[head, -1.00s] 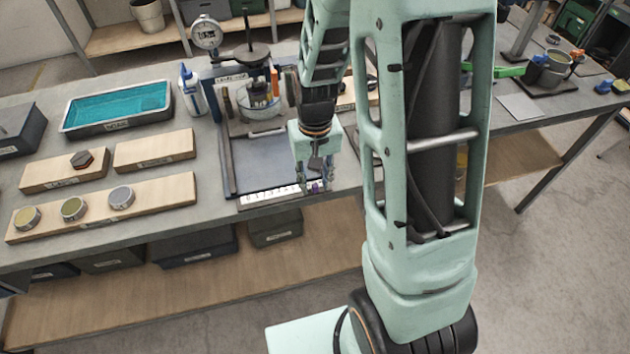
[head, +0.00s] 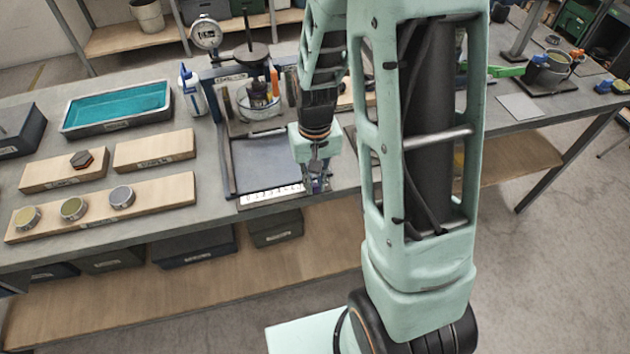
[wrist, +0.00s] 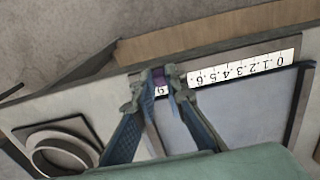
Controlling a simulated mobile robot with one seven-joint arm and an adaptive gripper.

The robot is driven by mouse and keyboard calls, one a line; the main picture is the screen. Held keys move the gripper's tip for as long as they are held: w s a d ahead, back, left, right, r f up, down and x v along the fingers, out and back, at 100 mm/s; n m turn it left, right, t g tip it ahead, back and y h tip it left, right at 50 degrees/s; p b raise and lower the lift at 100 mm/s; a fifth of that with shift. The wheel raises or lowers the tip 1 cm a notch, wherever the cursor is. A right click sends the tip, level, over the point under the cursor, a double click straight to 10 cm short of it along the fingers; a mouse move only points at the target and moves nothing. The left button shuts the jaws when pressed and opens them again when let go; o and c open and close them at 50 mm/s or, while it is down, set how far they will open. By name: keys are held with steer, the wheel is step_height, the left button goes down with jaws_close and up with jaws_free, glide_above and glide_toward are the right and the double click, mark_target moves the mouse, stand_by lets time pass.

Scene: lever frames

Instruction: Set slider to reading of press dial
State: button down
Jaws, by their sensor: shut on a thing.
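The slider is a small purple block (wrist: 158,73) at the front edge of the press base, seen in the wrist view between my fingertips. My gripper (wrist: 159,80) is shut on it; in the head view my gripper (head: 317,187) hides most of it. The white number scale (wrist: 245,67) runs beside it, with 0 to 6 readable. One digit shows between my fingers, and the marks near it are covered. The press dial (head: 207,33) is a round white gauge at the back left of the press; its reading is too small to tell.
A teal tray (head: 116,108), wooden boards (head: 154,150) and round discs (head: 73,208) lie left on the bench. A glass bowl with tools (head: 259,100) stands behind the press plate (head: 270,160). Bins (head: 276,228) sit below the bench.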

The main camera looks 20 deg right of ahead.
mark_target(287, 197)
steer(key=a, duration=0.7)
steer(key=c, duration=2)
jaws_free()
steer(key=shift+o, duration=0.2)
step_height(287, 197, up, 12)
